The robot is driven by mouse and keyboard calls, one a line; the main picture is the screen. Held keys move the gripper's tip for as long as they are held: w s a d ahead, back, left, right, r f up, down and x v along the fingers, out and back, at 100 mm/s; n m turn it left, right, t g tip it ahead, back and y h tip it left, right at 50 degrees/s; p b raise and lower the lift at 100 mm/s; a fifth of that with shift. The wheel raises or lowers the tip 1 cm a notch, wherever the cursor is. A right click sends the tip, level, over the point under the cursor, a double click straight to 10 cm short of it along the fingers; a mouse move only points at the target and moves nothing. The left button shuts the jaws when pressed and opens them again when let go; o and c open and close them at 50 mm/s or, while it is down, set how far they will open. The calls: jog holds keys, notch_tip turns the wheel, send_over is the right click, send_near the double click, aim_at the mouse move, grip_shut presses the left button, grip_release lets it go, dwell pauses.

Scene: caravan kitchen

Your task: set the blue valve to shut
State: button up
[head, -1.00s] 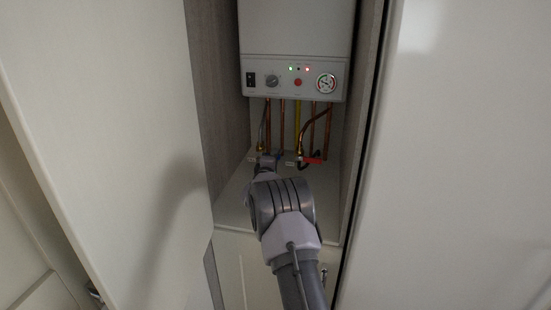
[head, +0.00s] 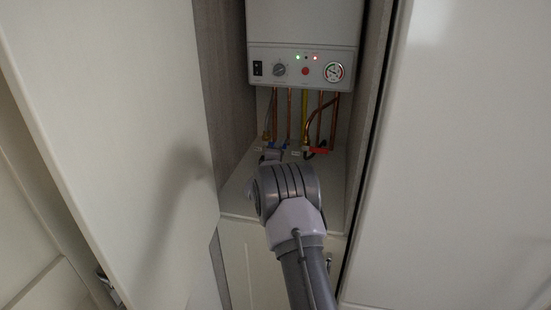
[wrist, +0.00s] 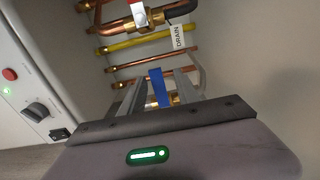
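The blue valve handle (wrist: 158,88) stands between the two fingers of my gripper (wrist: 160,90) in the wrist view. The fingers are apart, and narrow gaps seem to show beside the handle; I cannot tell if either finger touches it. The handle appears to lie across the copper pipe (wrist: 150,62) direction. In the head view a small part of the blue handle (head: 284,146) shows beside my gripper (head: 272,154), low in the cupboard under the boiler. My wrist hides most of the valve there.
A red valve handle (head: 319,150) sits close to the right of the blue one. A DRAIN tag (wrist: 178,37) hangs by the yellow pipe (wrist: 140,42). The boiler (head: 303,65) is above; cupboard walls are close on both sides, with an open door (head: 120,130) at left.

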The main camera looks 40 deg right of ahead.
jog(key=p+v, duration=0.2)
jog(key=v, duration=1.3)
jog(key=shift+s+a+p, duration=0.25)
jog(key=shift+s+p, duration=0.05)
jog(key=shift+p, duration=0.1)
